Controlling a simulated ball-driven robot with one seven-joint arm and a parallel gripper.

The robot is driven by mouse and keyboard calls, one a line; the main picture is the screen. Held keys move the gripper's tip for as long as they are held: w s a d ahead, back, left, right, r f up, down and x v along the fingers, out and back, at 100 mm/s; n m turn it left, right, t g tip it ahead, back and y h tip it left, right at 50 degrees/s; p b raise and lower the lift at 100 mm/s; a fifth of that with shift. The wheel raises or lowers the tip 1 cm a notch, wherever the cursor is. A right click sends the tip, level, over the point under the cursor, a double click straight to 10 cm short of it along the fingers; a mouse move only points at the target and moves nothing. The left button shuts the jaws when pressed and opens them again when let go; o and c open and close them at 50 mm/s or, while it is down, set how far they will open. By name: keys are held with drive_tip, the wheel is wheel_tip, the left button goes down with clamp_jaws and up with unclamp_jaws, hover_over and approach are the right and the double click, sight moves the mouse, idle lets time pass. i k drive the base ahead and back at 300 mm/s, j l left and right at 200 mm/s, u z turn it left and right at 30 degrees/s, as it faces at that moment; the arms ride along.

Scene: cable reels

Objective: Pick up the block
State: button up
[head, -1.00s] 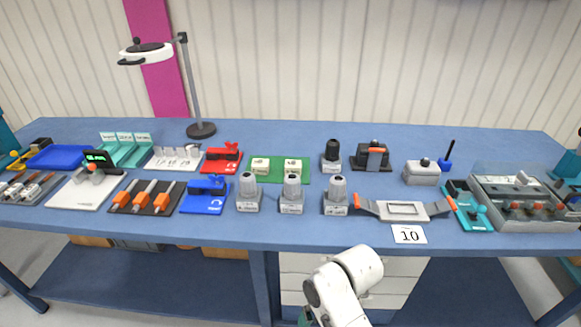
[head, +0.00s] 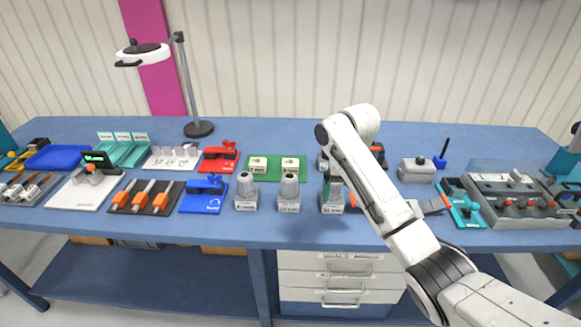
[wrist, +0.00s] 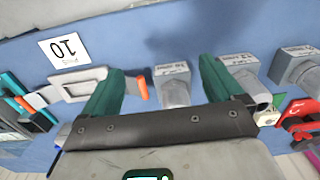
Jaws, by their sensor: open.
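Two cream blocks sit side by side on a green mat (head: 274,178) in the head view, a left one (head: 258,166) and a right one (head: 290,167). In the wrist view a cream piece (wrist: 268,118) shows at the right, partly hidden by my gripper. My gripper (wrist: 164,68) has dark green fingers spread apart with nothing held. Between them, below, stands a grey knobbed unit (wrist: 172,88). In the head view my gripper (head: 333,190) is over the right grey unit, right of the mat, partly hidden by my arm.
Other grey knobbed units stand at the front, a left one (head: 246,193) and a middle one (head: 289,194). A blue clamp (head: 206,195) and a red clamp (head: 219,157) lie left. A grey bracket with orange ends is partly behind my arm. A lamp (head: 199,128) stands behind.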

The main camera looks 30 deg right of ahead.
sight(292, 165)
drive_tip(key=i, duration=1)
